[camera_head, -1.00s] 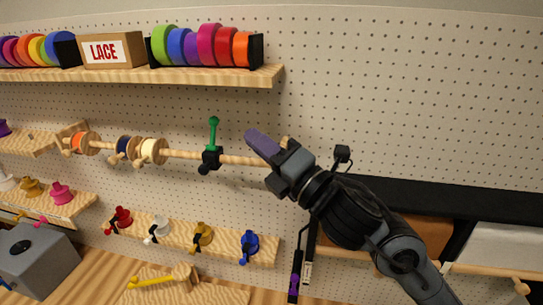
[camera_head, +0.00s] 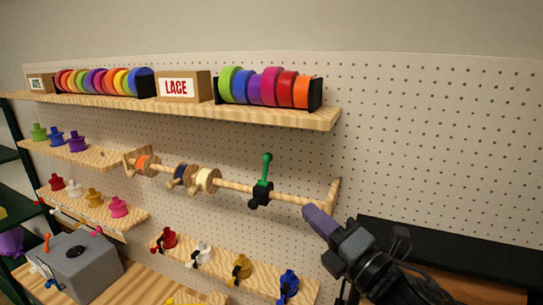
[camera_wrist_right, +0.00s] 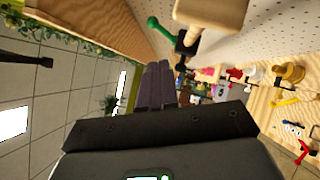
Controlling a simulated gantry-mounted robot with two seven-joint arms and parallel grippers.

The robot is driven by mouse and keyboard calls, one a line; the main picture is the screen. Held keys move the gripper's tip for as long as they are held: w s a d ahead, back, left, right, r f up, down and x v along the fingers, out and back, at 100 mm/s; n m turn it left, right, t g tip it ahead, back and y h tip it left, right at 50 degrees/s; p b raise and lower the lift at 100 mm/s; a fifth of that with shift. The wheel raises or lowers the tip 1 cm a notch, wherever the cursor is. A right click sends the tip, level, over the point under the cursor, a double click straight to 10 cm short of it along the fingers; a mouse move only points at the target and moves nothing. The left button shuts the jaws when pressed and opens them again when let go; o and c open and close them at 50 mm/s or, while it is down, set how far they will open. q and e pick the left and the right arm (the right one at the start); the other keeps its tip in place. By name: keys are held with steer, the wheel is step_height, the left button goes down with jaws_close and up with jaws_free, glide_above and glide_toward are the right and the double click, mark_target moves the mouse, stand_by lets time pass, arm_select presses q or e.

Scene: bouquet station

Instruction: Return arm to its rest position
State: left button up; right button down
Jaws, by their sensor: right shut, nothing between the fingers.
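My right gripper (camera_head: 318,222) shows at the lower right of the head view, its purple fingers pointing up and left. The fingers are together with nothing between them. They appear close to the right end of the wooden dowel rod (camera_head: 232,186); whether they touch it I cannot tell. In the right wrist view the closed purple fingers (camera_wrist_right: 155,88) point up the picture, with the green-handled black clamp (camera_wrist_right: 185,42) and a wooden end piece (camera_wrist_right: 212,12) above them. My left gripper is not in view.
The dowel carries ribbon spools (camera_head: 207,180) and the green-handled clamp (camera_head: 262,192). A shelf (camera_head: 180,106) above holds ribbon rolls and a LACE box (camera_head: 183,86). Small coloured spools stand on lower ledges. A grey box (camera_head: 82,268) sits lower left. The pegboard at right is bare.

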steer(key=s+f+m+g+h+p, duration=0.2)
steer(key=s+f+m, duration=0.15)
steer(key=f, duration=0.55)
steer(key=s+f+m+g+h+p, duration=0.1)
steer(key=s+f+m+p, duration=0.2)
steer(key=f, duration=0.6)
steer(key=s+f+m+g+h+p, duration=0.15)
steer(key=s+f+m, duration=0.25)
steer(key=f, duration=0.5)
steer(key=s+d+f+m+g+h, duration=0.2)
steer(key=s+d+f+m+g, duration=0.2)
steer(key=s+m, duration=0.4)
steer(key=s+d+f+m+g+h+p, duration=0.1)
steer(key=s+d+f+m+g+h, duration=0.2)
steer(key=s+d+f+m+g, duration=0.2)
steer(key=s+d+f+m, duration=0.1)
steer(key=s+m, duration=0.2)
steer(key=s, duration=0.4)
steer(key=shift+d+f+h+p, duration=0.2)
steer(key=shift+d+h+p, duration=0.1)
steer(key=shift+d+h, duration=0.1)
steer(key=shift+s, duration=0.1)
